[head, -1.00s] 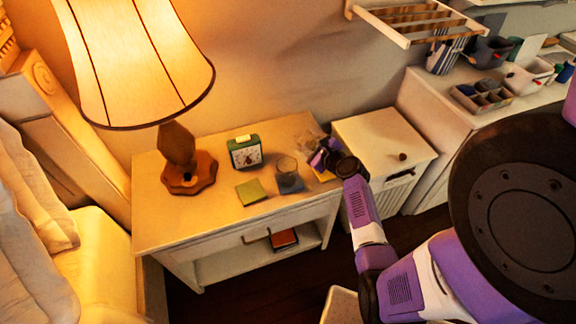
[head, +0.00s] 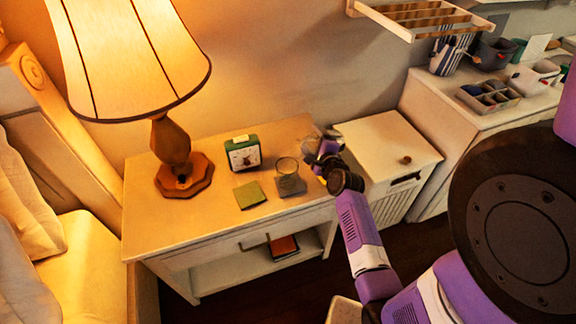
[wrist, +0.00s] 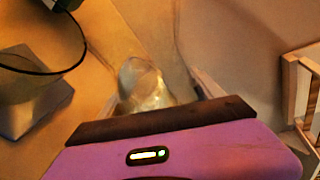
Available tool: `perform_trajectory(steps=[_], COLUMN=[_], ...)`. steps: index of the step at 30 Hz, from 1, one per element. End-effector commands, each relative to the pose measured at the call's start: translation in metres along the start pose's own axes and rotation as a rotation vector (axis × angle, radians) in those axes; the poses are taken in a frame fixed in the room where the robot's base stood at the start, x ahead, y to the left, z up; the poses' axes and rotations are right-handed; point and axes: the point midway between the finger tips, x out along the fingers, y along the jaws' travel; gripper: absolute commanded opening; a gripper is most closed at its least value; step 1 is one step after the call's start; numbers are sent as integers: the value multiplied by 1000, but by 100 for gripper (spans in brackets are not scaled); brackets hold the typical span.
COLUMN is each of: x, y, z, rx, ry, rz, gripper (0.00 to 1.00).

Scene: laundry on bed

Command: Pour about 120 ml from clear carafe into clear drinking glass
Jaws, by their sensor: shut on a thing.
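The clear drinking glass (head: 287,168) stands upright on a grey coaster (head: 292,187) on the nightstand. The glass also shows at the left of the wrist view (wrist: 45,75). The clear carafe (wrist: 143,85) is between the fingers in the wrist view; its outline is faint and partly hidden by my gripper. In the head view my gripper (head: 326,152) is just right of the glass, near the nightstand's right end, shut on the carafe. The carafe is mostly hidden there, and I cannot tell its water level or exact tilt.
On the nightstand (head: 150,235) are a lamp (head: 176,160), a green clock (head: 243,153) and a green pad (head: 249,194). A white cabinet (head: 375,140) stands right of it. A wooden rack (head: 425,18) hangs on the wall above.

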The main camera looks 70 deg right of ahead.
Motion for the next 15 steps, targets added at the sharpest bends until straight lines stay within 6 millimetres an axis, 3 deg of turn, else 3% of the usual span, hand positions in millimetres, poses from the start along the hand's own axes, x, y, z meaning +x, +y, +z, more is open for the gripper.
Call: perform_trajectory(steps=[15], x=[-4], y=[-13], z=[8], rx=[-116], ry=[15], rz=[-52], gripper=[3])
